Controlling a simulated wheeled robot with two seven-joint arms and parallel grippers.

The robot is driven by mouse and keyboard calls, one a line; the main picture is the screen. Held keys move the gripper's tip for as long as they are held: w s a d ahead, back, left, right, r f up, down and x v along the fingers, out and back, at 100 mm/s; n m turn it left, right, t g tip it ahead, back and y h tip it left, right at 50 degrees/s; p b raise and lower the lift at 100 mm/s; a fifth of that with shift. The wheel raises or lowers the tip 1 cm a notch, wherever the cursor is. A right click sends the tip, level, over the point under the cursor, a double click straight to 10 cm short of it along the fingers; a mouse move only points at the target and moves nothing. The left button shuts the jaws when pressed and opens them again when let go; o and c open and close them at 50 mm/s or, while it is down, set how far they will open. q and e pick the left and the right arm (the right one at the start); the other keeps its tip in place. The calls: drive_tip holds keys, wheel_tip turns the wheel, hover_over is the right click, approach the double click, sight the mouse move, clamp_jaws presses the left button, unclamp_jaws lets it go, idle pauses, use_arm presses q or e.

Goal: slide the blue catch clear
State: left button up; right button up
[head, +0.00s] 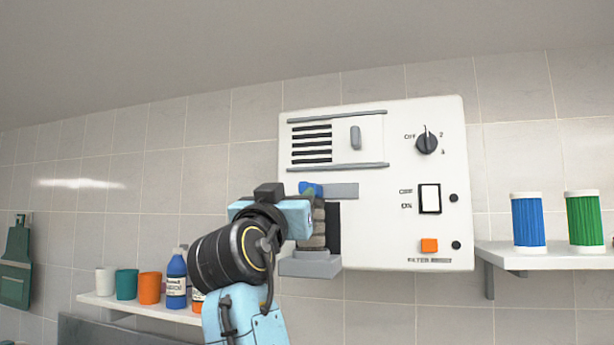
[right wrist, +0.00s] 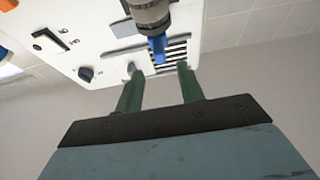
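The blue catch (head: 312,188) sits at the left end of a grey strip (head: 342,190) on the white wall unit (head: 370,235). It also shows in the right wrist view (right wrist: 157,48), just beyond and between the fingertips, with no clear contact. My right gripper (right wrist: 160,69) is open, its two green fingers apart and empty. In the head view my right gripper (head: 312,191) is at the unit's left side and partly covers the catch. A grey-brown ribbed cartridge (head: 319,232) stands below the catch beside a dark slot. My left gripper is not in view.
The unit carries a vent panel between rails with a grey handle (head: 355,138), a black knob (head: 427,143), a rocker switch (head: 430,198) and an orange button (head: 429,245). A grey ledge (head: 310,266) juts out below the cartridge. Shelves stand on both sides, the right one (head: 550,250) holding blue and green cylinders.

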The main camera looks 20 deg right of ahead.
sight(302, 186)
drive_tip(key=p+x, duration=0.5)
drive_tip(key=x, duration=0.3)
drive_tip(key=shift+w+d+r, duration=0.15)
drive_tip(key=shift+w+r, duration=0.05)
drive_tip(key=shift+r, duration=0.05)
drive_tip(key=shift+w+d, duration=0.3)
drive_tip(key=shift+w, duration=0.1)
drive_tip(key=shift+c, duration=0.5)
clamp_jaws()
